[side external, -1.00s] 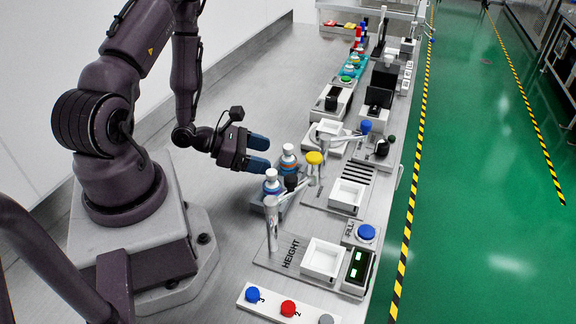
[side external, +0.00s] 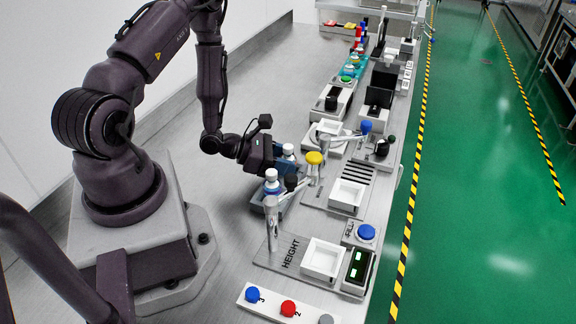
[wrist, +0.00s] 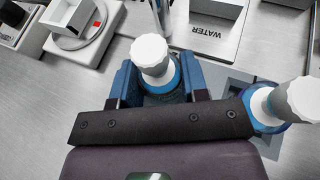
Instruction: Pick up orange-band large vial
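My gripper (wrist: 160,78) has its two blue fingers on either side of a large vial with a white cap (wrist: 151,55). The fingers look open, with the vial between them. The same vial (side external: 288,151) stands upright at the far side of the small blue-grey rack, partly hidden by my gripper (side external: 277,163) in the side view. Its orange band cannot be made out now; a blue ring shows under the cap in the wrist view. A second white-capped vial (side external: 272,181) with a blue band stands nearer the side camera, and right of my gripper in the wrist view (wrist: 285,102).
A yellow-topped lever (side external: 314,158) and a metal post (side external: 271,220) stand close to the vials. White trays (side external: 347,195) and a station marked WATER (wrist: 208,30) lie beyond. Bare metal table (side external: 240,230) is free on the arm's side.

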